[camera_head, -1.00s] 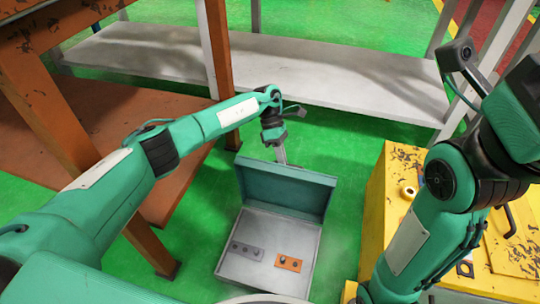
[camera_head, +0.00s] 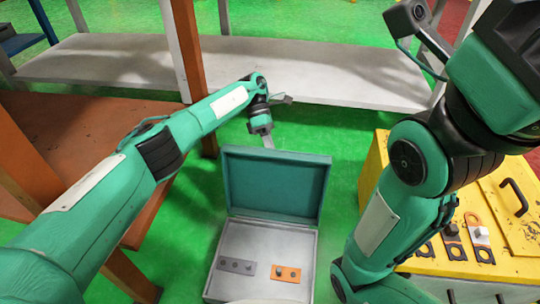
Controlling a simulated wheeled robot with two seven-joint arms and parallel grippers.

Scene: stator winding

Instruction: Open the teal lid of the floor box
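The floor box (camera_head: 222,262) stands on the green floor at the lower middle. Its teal lid (camera_head: 275,186) stands raised, roughly upright, hinged at the box's far side. Inside lie a grey plate (camera_head: 237,265) and an orange plate (camera_head: 287,273). My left gripper (camera_head: 268,143) points down just behind the lid's top edge, near its left part. Its fingertips are partly hidden by the lid, so I cannot tell whether it is open or touching the lid. My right arm is folded at the right; its gripper is out of view.
A yellow cabinet (camera_head: 465,267) with metal parts and a black handle stands at the right. A brown table (camera_head: 85,125) is at the left and a long grey shelf (camera_head: 320,68) lies behind. Green floor is clear around the box's far side.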

